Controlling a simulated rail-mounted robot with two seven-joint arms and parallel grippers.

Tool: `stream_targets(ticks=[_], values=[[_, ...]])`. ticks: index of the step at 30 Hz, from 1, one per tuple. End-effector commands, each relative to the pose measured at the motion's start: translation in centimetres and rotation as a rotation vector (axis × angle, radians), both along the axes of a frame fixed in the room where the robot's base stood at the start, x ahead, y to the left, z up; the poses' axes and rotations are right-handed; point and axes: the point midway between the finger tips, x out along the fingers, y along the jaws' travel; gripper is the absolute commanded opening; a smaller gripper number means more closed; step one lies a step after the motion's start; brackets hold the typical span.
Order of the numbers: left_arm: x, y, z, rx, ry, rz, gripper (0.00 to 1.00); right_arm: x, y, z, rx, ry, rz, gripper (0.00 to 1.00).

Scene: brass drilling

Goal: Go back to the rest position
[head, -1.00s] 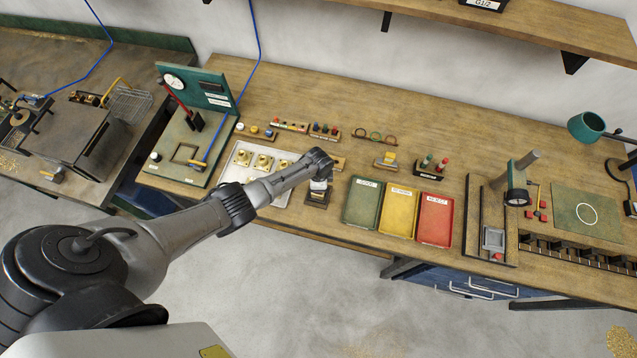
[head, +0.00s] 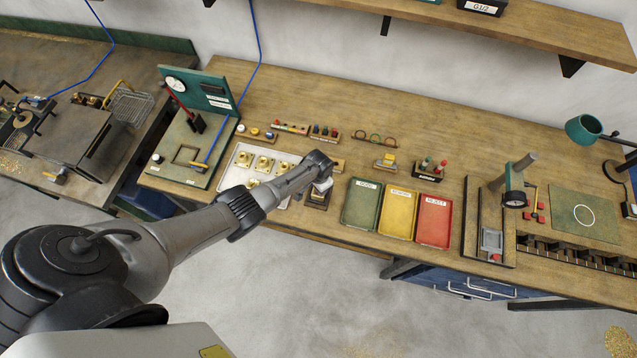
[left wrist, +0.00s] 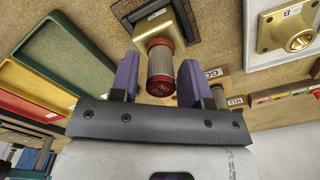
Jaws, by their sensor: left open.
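My left gripper (head: 323,186) is over the workbench, between the metal tray of brass parts and the coloured trays. In the left wrist view, its two purple fingers (left wrist: 158,62) are open, one on each side of a gauge (left wrist: 160,68). The gauge has a knurled grey body and red ends; its near end is marked "NO GO". A stand (head: 316,200) shows under my gripper in the head view, partly hidden. My right gripper is out of view.
Green (head: 361,204), yellow (head: 398,212) and red (head: 434,220) trays stand to the right. The metal tray (head: 232,178) with several brass fittings lies to the left, partly behind my arm. A green test stand (head: 168,160) is further left. A shelf (head: 540,30) overhangs the back.

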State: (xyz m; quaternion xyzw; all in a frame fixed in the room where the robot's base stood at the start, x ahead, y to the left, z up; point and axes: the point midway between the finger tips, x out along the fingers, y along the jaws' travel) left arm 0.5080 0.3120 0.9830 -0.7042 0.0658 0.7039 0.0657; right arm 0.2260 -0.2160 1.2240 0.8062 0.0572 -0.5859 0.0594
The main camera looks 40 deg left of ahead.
Motion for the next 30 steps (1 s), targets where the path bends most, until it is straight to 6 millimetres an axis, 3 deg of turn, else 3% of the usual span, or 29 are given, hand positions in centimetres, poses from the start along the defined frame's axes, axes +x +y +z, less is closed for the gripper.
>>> stream_targets(ticks=[9, 20, 30], values=[[-0.01, -0.05, -0.07, 0.0, 0.0, 0.397, 0.43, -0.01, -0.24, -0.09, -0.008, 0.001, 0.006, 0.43], [-0.03, 0.01, -0.06, 0.0, 0.001, 0.46, 0.43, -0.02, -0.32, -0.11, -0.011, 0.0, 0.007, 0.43], [-0.02, 0.02, -0.06, 0.001, 0.0, 0.458, 0.1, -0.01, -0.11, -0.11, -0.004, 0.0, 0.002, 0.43]])
